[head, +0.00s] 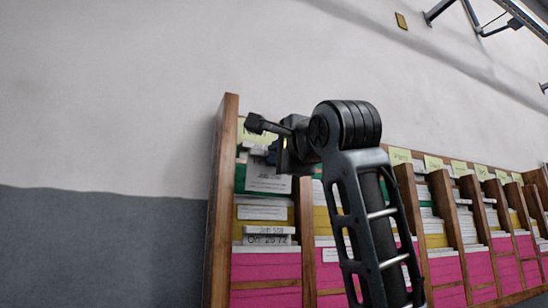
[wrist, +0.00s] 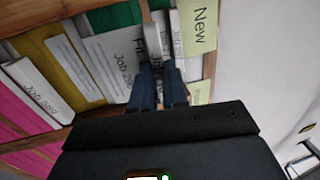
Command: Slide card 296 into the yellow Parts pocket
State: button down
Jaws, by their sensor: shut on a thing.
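My gripper (wrist: 160,85) is at the top of the leftmost column of a wooden rack. Its fingers are shut at the edge of a white card (wrist: 118,58) lettered "Job 29…"; the last digit is hard to read. In the head view, a white card (head: 268,181) hangs just below my gripper (head: 275,150), in front of the green pocket (head: 240,178). The yellow pocket (head: 244,228) lies below the green one and also shows in the wrist view (wrist: 45,55). Its name is not readable. The fingertips are partly hidden in the head view.
A yellow "New" label (wrist: 200,25) marks the column top. Wooden dividers (head: 222,200) flank the column; more columns run right. The wall to the left is clear.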

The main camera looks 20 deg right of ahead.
jog(key=s, duration=0.7)
jog(key=shift+s+r, duration=0.25)
jog(key=shift+s, duration=0.15)
dwell(0.3)
jog(key=shift+d, duration=0.1)
dwell(0.8)
